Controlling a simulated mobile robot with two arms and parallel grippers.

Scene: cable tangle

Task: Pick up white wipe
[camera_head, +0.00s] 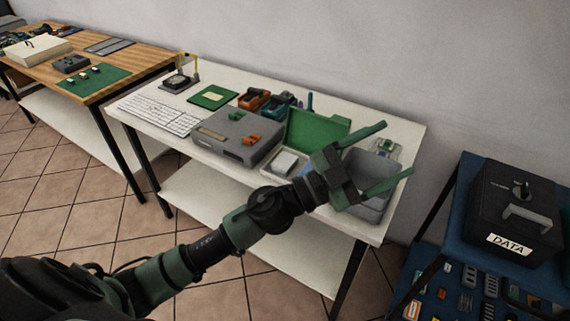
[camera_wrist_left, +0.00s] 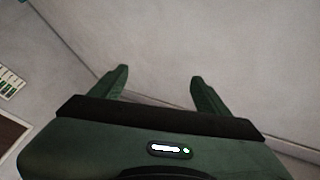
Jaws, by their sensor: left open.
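A small white block or folded pad (camera_head: 285,162), which may be the white wipe, lies in a shallow pale tray near the front of the white table, left of my left gripper. I cannot tell its material. My left gripper (camera_head: 398,148) is open and empty, raised over the right end of the table in front of a grey bin. In the left wrist view my left gripper (camera_wrist_left: 160,74) shows two spread fingers with only pale wall and surface beyond. No wipe shows there. My right gripper is out of view.
The white table (camera_head: 405,135) also holds a grey bin (camera_head: 372,200), a green open case (camera_head: 315,132), a grey box (camera_head: 235,138) and a white keyboard (camera_head: 160,114). A black case marked DATA (camera_head: 515,212) stands on a blue surface at right. The wall is close behind.

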